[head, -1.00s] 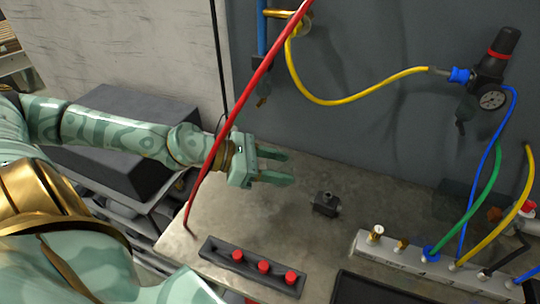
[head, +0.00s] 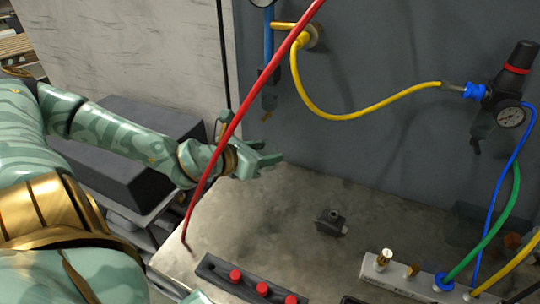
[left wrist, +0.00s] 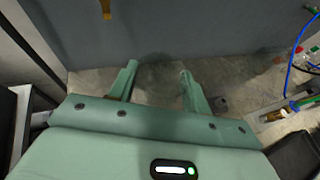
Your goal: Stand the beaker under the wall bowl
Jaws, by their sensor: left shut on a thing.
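My left gripper (head: 273,160) reaches over the back left of the bench, close to the grey wall. Its two fingers stand apart in the left wrist view (left wrist: 158,82). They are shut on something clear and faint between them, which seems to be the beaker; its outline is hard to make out. A dark fitting on the blue pipe, which seems to be the wall bowl (head: 269,98), hangs above the gripper in the head view. Its brass lower tip shows at the top of the left wrist view (left wrist: 105,10), left of the fingers. My right gripper is not in view.
A red bar (head: 240,112) slants across the head view in front of my left wrist. A small dark block (head: 331,223), a strip with red buttons (head: 236,276) and a hose manifold (head: 400,277) sit on the bench (head: 270,220). A gauge regulator (head: 511,100) hangs right.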

